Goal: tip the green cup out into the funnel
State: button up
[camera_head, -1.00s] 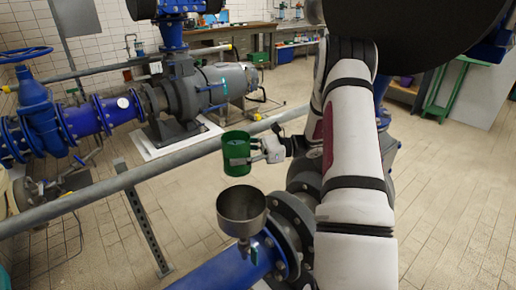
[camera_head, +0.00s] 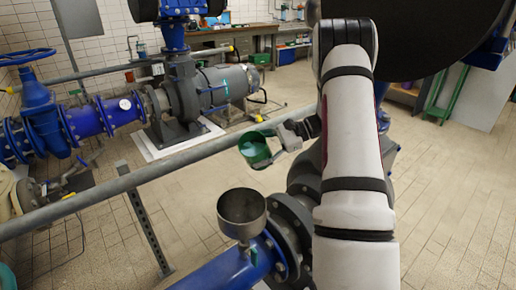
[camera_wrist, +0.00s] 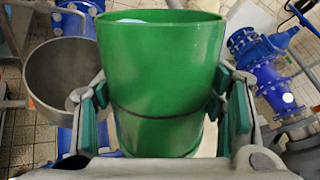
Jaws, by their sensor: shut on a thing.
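The green cup (camera_head: 256,149) is held in my gripper (camera_head: 281,143), tilted with its mouth turned partly toward the head camera; something pale blue shows inside. In the wrist view the cup (camera_wrist: 160,70) fills the middle, with the gripper's pads (camera_wrist: 160,113) pressed on both its sides. The grey metal funnel (camera_head: 241,212) stands upright on the blue pipe, below and slightly left of the cup in the head view. The cup is apart from the funnel. In the wrist view the funnel (camera_wrist: 60,85) is left of the cup, partly hidden by the gripper.
A grey rail (camera_head: 130,178) runs diagonally behind the funnel. The blue pipe (camera_head: 225,268) and dark flanges (camera_head: 285,225) lie below and right of the funnel. A grey pump (camera_head: 215,90) stands further back. Open tiled floor (camera_head: 450,200) is on the right.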

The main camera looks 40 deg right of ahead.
aim_at(251, 162)
jog(key=shift+s+a+r+n+h, duration=0.1)
jog(key=shift+s+a+n+h, duration=0.35)
jog(key=shift+a+n+h, duration=0.35)
jog(key=shift+a+f+n+t+h+b, duration=0.1)
jog(key=shift+f+n+t+h+b, duration=0.45)
jog(key=shift+n+h+b, duration=0.5)
jog(key=shift+f+h+b, duration=0.1)
jog(key=shift+h+b, duration=0.15)
jog(key=shift+b, duration=0.15)
jog(key=shift+a+f+n+t+h+b, duration=0.15)
jog(key=shift+f+n+t+h+b, duration=0.4)
jog(key=shift+b, duration=1.35)
jog(key=shift+s+a+f+n+h+b, duration=0.2)
jog(key=shift+h+b, duration=0.3)
jog(key=shift+b, duration=0.9)
jog(key=shift+s+a+f+n+h+b, duration=0.1)
jog(key=shift+f+n+h+b, duration=0.25)
jog(key=shift+b, duration=1.05)
jog(key=shift+s+a+r+n+t+h+b, duration=0.1)
jog(key=shift+a+r+n+t+h+b, duration=0.25)
jog(key=shift+b, duration=1.5)
jog(key=shift+d+r+h, duration=0.1)
jog(key=shift+r+h, duration=0.1)
jog(key=shift+h, duration=0.05)
